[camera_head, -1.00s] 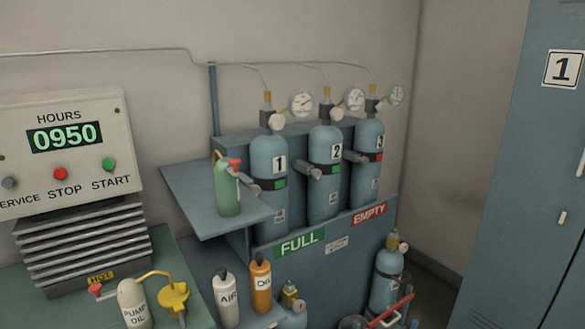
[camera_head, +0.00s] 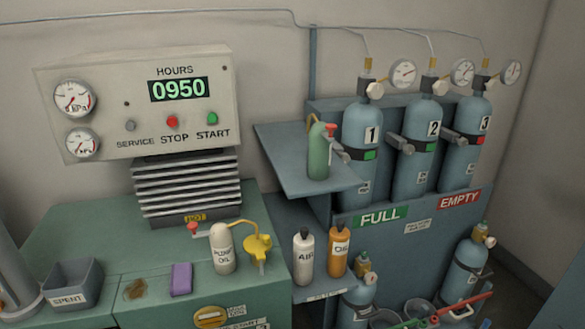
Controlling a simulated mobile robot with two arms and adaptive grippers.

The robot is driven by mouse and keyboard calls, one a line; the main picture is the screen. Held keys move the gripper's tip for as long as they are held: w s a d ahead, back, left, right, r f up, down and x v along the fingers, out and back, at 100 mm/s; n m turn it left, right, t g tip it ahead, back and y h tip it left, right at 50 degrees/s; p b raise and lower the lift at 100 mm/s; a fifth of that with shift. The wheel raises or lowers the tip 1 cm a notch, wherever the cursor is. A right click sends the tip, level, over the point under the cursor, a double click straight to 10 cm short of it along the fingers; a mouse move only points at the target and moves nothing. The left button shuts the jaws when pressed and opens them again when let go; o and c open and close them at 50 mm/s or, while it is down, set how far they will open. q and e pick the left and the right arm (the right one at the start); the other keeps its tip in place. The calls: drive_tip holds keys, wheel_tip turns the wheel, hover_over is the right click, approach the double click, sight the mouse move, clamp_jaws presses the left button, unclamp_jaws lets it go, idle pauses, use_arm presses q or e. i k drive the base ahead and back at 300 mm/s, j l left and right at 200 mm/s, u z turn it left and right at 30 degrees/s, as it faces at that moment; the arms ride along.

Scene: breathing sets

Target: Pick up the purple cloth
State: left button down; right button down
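The purple cloth (camera_head: 181,279) is a small folded block lying on the green bench top (camera_head: 100,235), near its front edge. It lies between a brown crumpled bit (camera_head: 135,289) on its left and the white pump oil bottle (camera_head: 222,250) on its right. Nothing covers the cloth. Neither of my grippers shows in the head view.
A grey bin marked SPENT (camera_head: 72,284) stands left of the cloth. A yellow fitting (camera_head: 258,249) is right of the pump oil bottle. The black finned unit (camera_head: 187,188) stands behind. AIR (camera_head: 304,257) and OIL (camera_head: 339,252) bottles stand on a lower shelf at right.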

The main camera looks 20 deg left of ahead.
sight(180, 283)
drive_tip(key=u, duration=1.35)
